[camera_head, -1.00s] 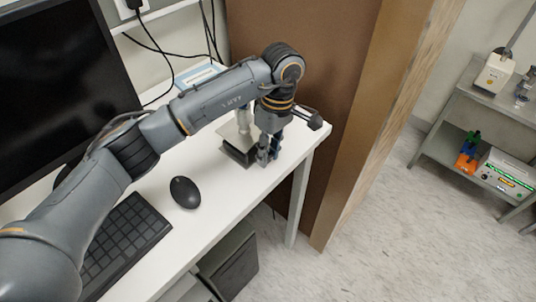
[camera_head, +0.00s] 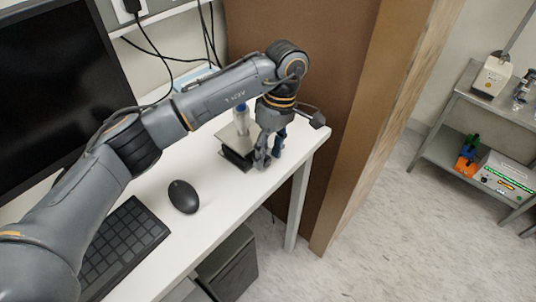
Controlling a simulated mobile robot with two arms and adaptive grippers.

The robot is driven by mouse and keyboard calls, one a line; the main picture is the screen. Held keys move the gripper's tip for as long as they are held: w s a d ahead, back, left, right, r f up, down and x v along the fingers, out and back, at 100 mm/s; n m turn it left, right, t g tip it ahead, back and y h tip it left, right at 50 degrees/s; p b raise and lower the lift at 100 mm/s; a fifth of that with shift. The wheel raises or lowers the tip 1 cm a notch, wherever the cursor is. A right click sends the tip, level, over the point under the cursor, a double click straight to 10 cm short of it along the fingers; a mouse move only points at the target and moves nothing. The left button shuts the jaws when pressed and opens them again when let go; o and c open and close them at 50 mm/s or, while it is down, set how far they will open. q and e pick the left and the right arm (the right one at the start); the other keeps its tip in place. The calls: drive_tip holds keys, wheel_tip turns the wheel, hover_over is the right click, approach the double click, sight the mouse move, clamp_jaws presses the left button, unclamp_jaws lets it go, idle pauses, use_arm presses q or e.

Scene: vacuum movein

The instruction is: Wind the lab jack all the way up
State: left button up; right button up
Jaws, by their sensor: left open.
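The lab jack (camera_head: 236,146) stands on the white desk (camera_head: 215,213), near its right end. Its light top plate sits low over a dark base. A small clear and blue vessel (camera_head: 242,122) stands upright on the plate. My left gripper (camera_head: 268,160) points down just right of the jack, close to its right side. Its fingers are apart and nothing shows between them. I cannot tell whether a finger touches the jack, and the jack's knob is not clearly visible. My right gripper is not in view.
A black mouse (camera_head: 184,196), a keyboard (camera_head: 122,248) and a monitor (camera_head: 55,90) occupy the desk's left part. A brown partition (camera_head: 330,70) rises behind the desk's right end. A grey cart (camera_head: 432,150) with equipment stands across the floor at right.

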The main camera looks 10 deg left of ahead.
use_arm(q)
drive_tip(key=v, duration=1.1)
drive_tip(key=shift+s, duration=0.1)
